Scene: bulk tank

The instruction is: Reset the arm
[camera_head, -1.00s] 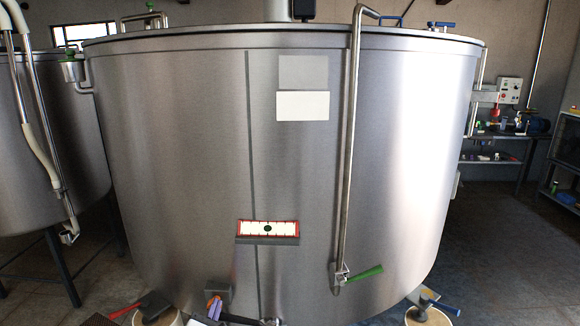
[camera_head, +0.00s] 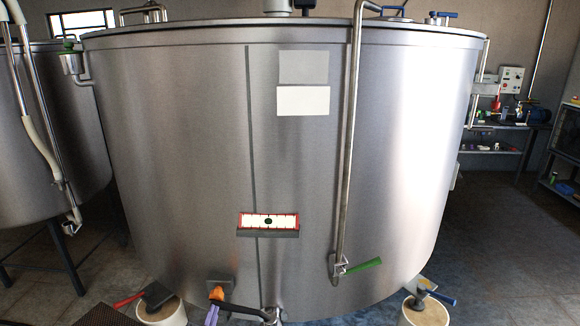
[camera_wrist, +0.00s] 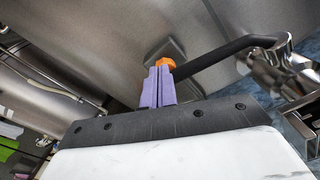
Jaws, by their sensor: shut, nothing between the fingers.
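My gripper (camera_wrist: 158,88) shows in the wrist view as two purple fingers pressed together, with nothing between them. An orange knob (camera_wrist: 165,64) on the tank's lower wall appears just beyond the fingertips; I cannot tell whether they touch. In the head view the purple fingers (camera_head: 211,315) show at the bottom edge, just below the orange knob (camera_head: 217,293). The rest of my arm is out of the head view. The large steel tank (camera_head: 180,150) fills most of the head view.
A black handle (camera_head: 240,310) leads to a metal outlet valve (camera_head: 271,312) right of my gripper. A steel pipe with a green-handled valve (camera_head: 362,267) runs down the tank front. White buckets (camera_head: 160,312) stand below. A second tank (camera_head: 50,130) is at left; open floor lies at right.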

